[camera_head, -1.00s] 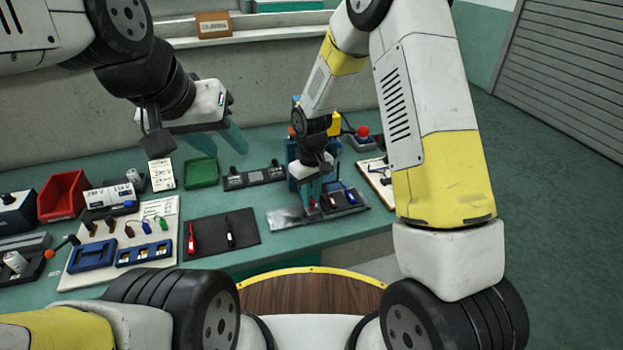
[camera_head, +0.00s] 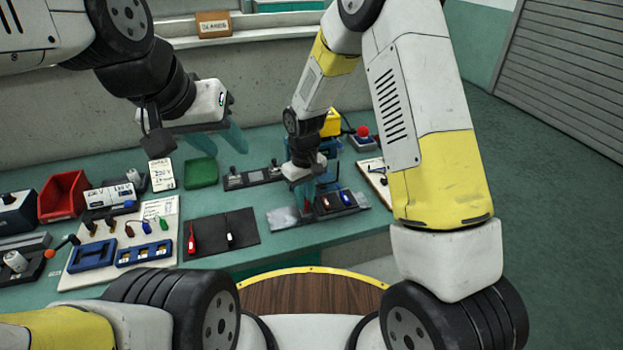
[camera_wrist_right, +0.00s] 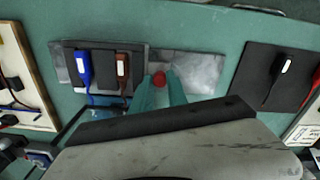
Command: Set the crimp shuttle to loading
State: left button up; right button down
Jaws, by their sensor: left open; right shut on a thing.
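The crimp shuttle (camera_head: 335,206) is a dark carriage on a bare metal plate (camera_head: 282,217) near the bench's front edge. It bears a blue-handled and a brown-handled piece, clear in the right wrist view (camera_wrist_right: 82,68). More bare plate shows in the head view to the shuttle's left than to its right. My right gripper (camera_wrist_right: 160,92) is shut on a red knob (camera_wrist_right: 158,78) at the shuttle's side; its fingers hide the knob's lower part. My left gripper (camera_head: 219,146) hangs open and empty above the back of the bench.
A dark mat (camera_head: 210,248) with a red and a black tool lies left of the plate. A green tray (camera_head: 201,172) and a dark strip (camera_head: 250,178) lie behind. A red button (camera_head: 362,131) and a pale board (camera_head: 370,168) are to the right.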

jog(key=s+a, duration=0.1)
jog(key=a, duration=0.2)
jog(key=s+a, duration=0.1)
jog(key=a, duration=0.3)
jog(key=s+a, duration=0.1)
jog(key=a, duration=0.3)
jog(key=shift+s, duration=0.3)
jog(key=shift+a, duration=0.1)
jog(key=c, duration=1.3)
grip_release()
jog(key=shift+r, duration=0.1)
notch_tip(320, 180, up, 8)
